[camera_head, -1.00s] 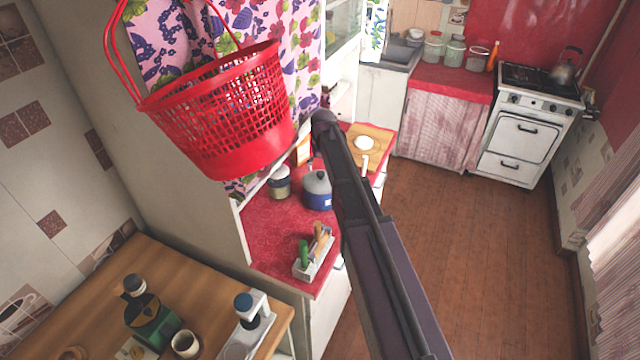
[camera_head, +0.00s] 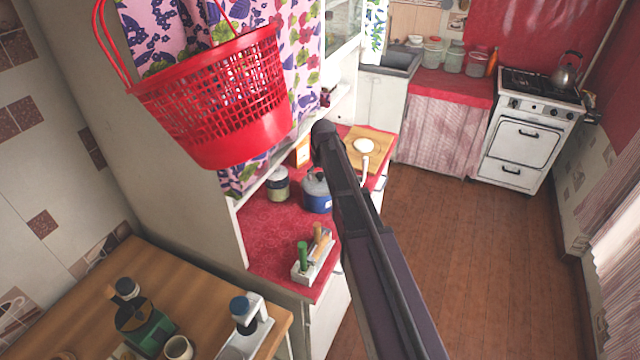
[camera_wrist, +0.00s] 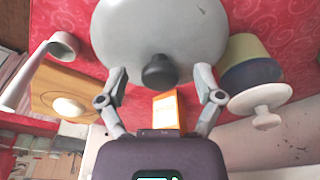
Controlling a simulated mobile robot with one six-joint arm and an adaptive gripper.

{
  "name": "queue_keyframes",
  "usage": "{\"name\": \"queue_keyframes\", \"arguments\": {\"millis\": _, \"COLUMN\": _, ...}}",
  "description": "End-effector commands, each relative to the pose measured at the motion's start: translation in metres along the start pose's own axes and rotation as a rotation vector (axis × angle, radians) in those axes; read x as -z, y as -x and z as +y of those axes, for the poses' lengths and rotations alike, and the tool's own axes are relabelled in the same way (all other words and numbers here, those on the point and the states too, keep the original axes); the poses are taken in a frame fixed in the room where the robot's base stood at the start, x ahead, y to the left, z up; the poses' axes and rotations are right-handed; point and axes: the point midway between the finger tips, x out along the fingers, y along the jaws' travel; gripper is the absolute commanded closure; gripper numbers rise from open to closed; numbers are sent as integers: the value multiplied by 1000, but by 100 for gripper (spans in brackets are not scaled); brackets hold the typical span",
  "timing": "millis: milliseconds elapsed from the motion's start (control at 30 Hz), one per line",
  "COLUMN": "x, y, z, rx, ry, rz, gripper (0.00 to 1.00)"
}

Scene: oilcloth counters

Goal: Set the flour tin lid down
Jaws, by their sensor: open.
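The lid (camera_wrist: 160,25), a wide pale grey disc with a black knob (camera_wrist: 160,72), fills the top of the wrist view. It looks like the flour tin lid. In the head view a matching grey lid (camera_head: 316,182) sits on a rounded blue tin (camera_head: 317,202) on the red counter. My gripper (camera_wrist: 161,72) is open, with one finger on each side of the knob and a visible gap to both. My arm hides the gripper in the head view.
A two-tone canister (camera_head: 277,184) stands left of the blue tin. An orange box (camera_head: 302,152) is behind it. A wooden board (camera_head: 380,140) with a white round item lies right. A utensil holder (camera_head: 314,262) stands in front. A red basket (camera_head: 215,100) hangs at upper left.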

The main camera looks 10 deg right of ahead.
Motion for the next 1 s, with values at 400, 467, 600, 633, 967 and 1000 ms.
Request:
{"name": "queue_keyframes", "arguments": {"millis": 400, "x": 0, "y": 0, "z": 0, "rx": 0, "ry": 1, "rz": 0, "gripper": 69}}
{"name": "queue_keyframes", "arguments": {"millis": 467, "x": 0, "y": 0, "z": -1, "rx": 0, "ry": 1, "rz": 0, "gripper": 87}}
{"name": "queue_keyframes", "arguments": {"millis": 600, "x": 0, "y": 0, "z": -1, "rx": 0, "ry": 1, "rz": 0, "gripper": 100}}
{"name": "queue_keyframes", "arguments": {"millis": 633, "x": 0, "y": 0, "z": -1, "rx": 0, "ry": 1, "rz": 0, "gripper": 100}}
{"name": "queue_keyframes", "arguments": {"millis": 967, "x": 0, "y": 1, "z": -1, "rx": 0, "ry": 1, "rz": 0, "gripper": 100}}
{"name": "queue_keyframes", "arguments": {"millis": 1000, "x": 0, "y": 2, "z": -1, "rx": 0, "ry": 1, "rz": 0, "gripper": 100}}
